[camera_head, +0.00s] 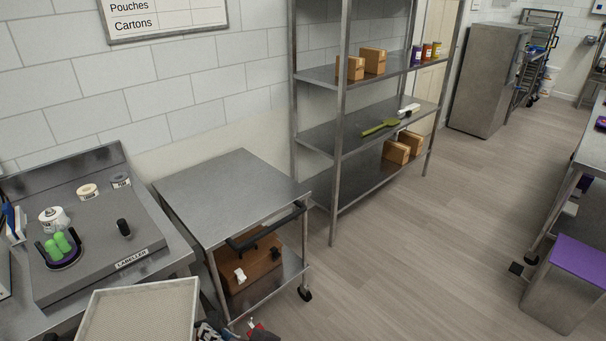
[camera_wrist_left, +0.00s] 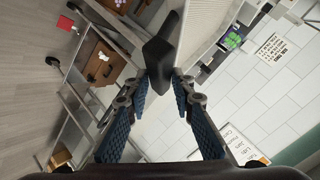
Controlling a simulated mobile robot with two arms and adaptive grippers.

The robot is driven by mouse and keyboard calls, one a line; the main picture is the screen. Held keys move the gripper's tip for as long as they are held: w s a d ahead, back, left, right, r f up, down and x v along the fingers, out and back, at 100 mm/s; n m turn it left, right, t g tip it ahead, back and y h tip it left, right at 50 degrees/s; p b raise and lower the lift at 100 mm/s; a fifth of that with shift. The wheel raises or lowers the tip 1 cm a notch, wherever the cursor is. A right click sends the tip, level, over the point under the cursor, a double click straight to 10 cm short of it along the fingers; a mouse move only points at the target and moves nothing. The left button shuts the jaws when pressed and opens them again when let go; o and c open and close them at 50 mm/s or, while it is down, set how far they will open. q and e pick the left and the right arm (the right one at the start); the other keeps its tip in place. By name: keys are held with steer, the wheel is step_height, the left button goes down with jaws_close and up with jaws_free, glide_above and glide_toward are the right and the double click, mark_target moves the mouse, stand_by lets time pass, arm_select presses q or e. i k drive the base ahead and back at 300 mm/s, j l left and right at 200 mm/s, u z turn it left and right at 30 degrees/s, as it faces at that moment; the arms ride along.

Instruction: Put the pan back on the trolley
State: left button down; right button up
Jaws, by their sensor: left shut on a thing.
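The pan (camera_head: 140,312), a shallow pale tray with a speckled inside, is at the bottom left of the head view, cut off by the frame edge. It also shows at the top of the left wrist view (camera_wrist_left: 208,22). My left gripper (camera_head: 238,331) is barely in view at the bottom edge, right of the pan. In the wrist view its blue fingers (camera_wrist_left: 160,88) are closed around a dark piece that looks like the pan's handle (camera_wrist_left: 160,55). The trolley (camera_head: 230,190) stands behind the pan, its steel top bare, with a black handle at its front.
A brown case (camera_head: 252,266) sits on the trolley's lower shelf. The labeller bench (camera_head: 95,265) with rolls and green-topped bottles adjoins it on the left. A steel rack (camera_head: 338,190) with boxes stands behind on the right. Open floor lies right of the trolley.

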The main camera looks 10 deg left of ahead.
mark_target(229, 187)
steer(key=i+l+z, duration=0.15)
steer(key=i, duration=0.25)
steer(key=i+l+z, duration=0.1)
steer(key=i, duration=0.35)
